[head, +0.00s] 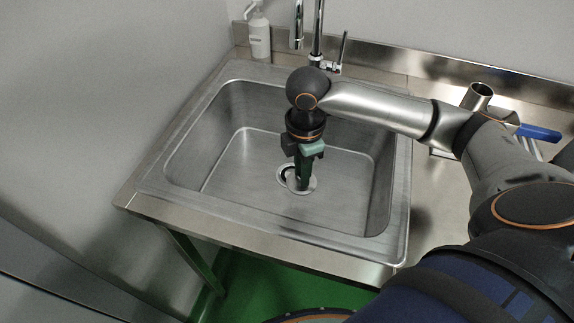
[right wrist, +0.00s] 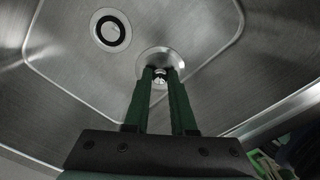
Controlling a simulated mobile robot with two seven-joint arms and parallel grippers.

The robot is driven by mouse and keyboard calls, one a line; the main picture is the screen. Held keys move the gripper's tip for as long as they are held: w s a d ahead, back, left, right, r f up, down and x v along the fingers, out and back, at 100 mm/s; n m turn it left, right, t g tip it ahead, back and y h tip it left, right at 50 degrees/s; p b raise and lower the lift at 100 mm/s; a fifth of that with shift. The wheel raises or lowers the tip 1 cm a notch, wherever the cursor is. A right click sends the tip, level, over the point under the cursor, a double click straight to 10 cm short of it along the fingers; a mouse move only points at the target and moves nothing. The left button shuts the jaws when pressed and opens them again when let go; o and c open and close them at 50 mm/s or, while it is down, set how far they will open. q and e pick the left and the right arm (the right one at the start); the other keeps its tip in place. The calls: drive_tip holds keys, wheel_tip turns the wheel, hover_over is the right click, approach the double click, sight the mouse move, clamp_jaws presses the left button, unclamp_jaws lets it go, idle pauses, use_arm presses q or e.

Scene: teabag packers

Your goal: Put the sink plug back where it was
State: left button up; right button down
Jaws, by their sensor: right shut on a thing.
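My right gripper (head: 302,187) points down into the steel sink (head: 232,180). Its green fingers are shut on the knob of the sink plug (head: 308,187), a round metal disc. In the right wrist view the plug (right wrist: 152,56) shows just beyond the fingertips (right wrist: 160,76). The drain (head: 283,173) is a pale ring with a dark opening, partly hidden by the gripper and plug. In the right wrist view the drain (right wrist: 111,31) lies up and left of the plug, apart from it in the picture. Whether the plug touches the sink floor is unclear. My left gripper is not in view.
The tap (head: 318,35) stands behind the sink, with a white bottle (head: 258,34) at the back left corner. A metal cup (head: 477,97) and a blue-handled thing (head: 540,132) are on the right counter. The rest of the basin is empty.

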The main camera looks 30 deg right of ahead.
drive_tip(key=w+d+f, duration=0.1)
drive_tip(key=w+f, duration=0.1)
drive_tip(key=w, duration=0.1)
drive_tip(key=w+d+f+b, duration=0.1)
drive_tip(key=w+f, duration=0.2)
drive_tip(key=w+d+f, duration=0.1)
drive_tip(key=w+f, duration=0.1)
drive_tip(key=w, duration=0.1)
drive_tip(key=shift+d+f+b, duration=0.25)
drive_tip(key=shift+d+b, duration=0.05)
drive_tip(key=shift+d, duration=0.1)
drive_tip(key=shift+w+d+f, duration=0.1)
drive_tip(key=shift+w+f, duration=0.35)
drive_tip(key=shift+f, duration=0.1)
wheel_tip(320, 180, down, 2)
drive_tip(key=shift+d+f+b, duration=0.1)
drive_tip(key=shift+f+b, duration=0.15)
drive_tip(key=shift+b, duration=0.1)
drive_tip(key=shift+f, duration=0.3)
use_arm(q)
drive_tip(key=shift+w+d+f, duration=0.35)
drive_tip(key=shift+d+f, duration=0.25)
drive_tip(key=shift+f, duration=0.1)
use_arm(e)
drive_tip(key=shift+f, duration=0.1)
